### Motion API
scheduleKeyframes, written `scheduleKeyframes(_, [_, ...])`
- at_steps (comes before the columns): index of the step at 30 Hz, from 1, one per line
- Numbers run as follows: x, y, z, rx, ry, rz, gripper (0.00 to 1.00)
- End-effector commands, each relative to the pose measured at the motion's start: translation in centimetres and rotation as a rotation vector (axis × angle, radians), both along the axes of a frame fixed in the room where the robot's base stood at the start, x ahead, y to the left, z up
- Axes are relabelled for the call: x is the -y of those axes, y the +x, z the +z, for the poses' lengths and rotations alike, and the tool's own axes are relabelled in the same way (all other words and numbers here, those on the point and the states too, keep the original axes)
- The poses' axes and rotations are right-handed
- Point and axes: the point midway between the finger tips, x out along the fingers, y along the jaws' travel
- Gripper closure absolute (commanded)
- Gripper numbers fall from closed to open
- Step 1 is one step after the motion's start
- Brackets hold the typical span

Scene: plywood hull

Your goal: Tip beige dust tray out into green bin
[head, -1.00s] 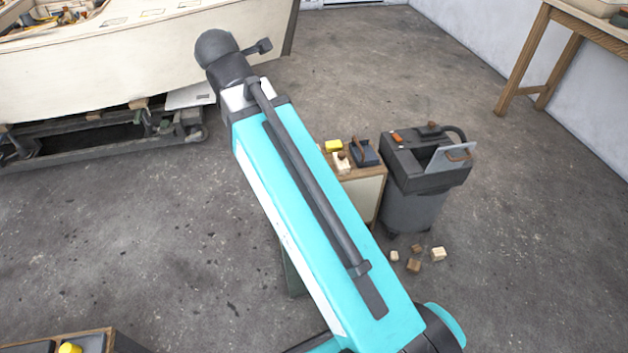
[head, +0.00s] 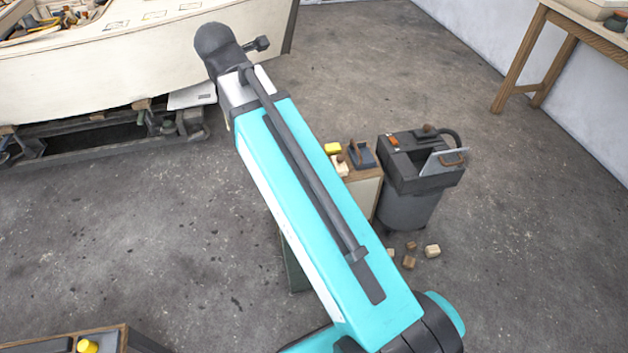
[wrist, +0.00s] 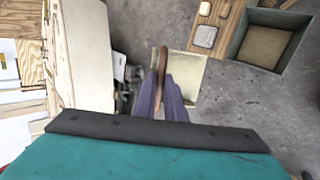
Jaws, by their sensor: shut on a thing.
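The beige dust tray (wrist: 190,75) shows in the wrist view, with a brown handle (wrist: 163,68) along its left side. My gripper (wrist: 164,85) is shut on this handle. The gripper covers part of the tray, and I cannot tell what lies in it. The green bin (wrist: 268,45) stands open at the upper right of the wrist view, apart from the tray, with a brownish inside. In the head view my arm hides the gripper and most of the tray; a dark green edge beside the arm is probably the bin (head: 292,265).
The pale boat hull (head: 120,60) stands at the left on a dark cradle. A small wooden-topped stand (head: 365,180) carries a yellow block and tools. Beside it stands a grey shop vacuum (head: 410,190), with several wood blocks on the floor. Open floor lies between hull and stand.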

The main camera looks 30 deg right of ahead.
Motion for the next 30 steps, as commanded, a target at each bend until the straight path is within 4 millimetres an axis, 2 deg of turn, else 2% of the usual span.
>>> scheduleKeyframes(1, [0.0, 0.1, 0.6, -0.011, 0.001, 0.0, 1.0])
scheduleKeyframes(30, [-0.1, 0.1, 3.0, -0.237, 0.025, 0.001, 1.0])
